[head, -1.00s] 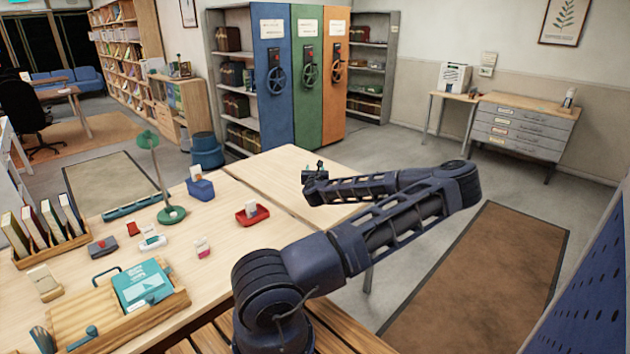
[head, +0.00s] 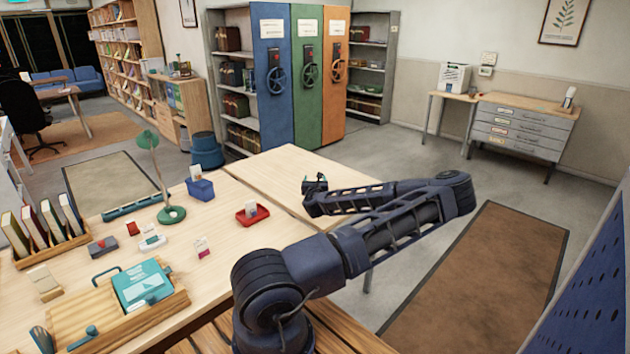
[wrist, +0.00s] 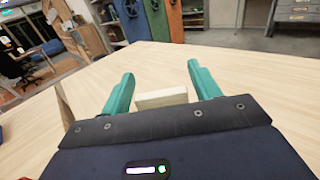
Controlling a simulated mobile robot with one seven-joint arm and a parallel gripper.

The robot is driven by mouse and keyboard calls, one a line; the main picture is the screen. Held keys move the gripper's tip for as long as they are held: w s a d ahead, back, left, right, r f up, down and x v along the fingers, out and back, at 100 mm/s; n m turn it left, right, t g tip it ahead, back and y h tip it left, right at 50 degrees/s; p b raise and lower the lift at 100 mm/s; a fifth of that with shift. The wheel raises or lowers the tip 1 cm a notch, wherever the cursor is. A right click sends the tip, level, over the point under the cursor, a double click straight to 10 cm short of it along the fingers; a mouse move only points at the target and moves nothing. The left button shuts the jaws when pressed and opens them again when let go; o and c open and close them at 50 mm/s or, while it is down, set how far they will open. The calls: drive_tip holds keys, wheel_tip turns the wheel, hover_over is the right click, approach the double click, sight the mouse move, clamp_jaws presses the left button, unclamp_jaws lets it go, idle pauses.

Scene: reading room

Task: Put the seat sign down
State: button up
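A pale wooden block, which looks like the seat sign (wrist: 162,98), shows between the two teal fingers of my gripper (wrist: 160,88) in the wrist view. Narrow gaps seem to show between the block and each finger, so the gripper looks open around it. The block's lower part is hidden behind the gripper body, and I cannot see its face. In the head view my gripper (head: 315,183) is low over the far table (head: 285,170); the sign cannot be made out there.
The tabletop around the gripper is mostly clear. To the left in the head view are a red tray (head: 244,220), a blue bin (head: 200,190), a green lamp (head: 171,214) and a wooden tray (head: 80,318). A pale slanted piece (wrist: 63,106) stands left in the wrist view.

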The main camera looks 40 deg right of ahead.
drive_tip(key=shift+o, duration=0.3)
drive_tip(key=shift+s+r, duration=0.1)
drive_tip(key=shift+r, duration=0.05)
drive_tip(key=v, duration=1.2)
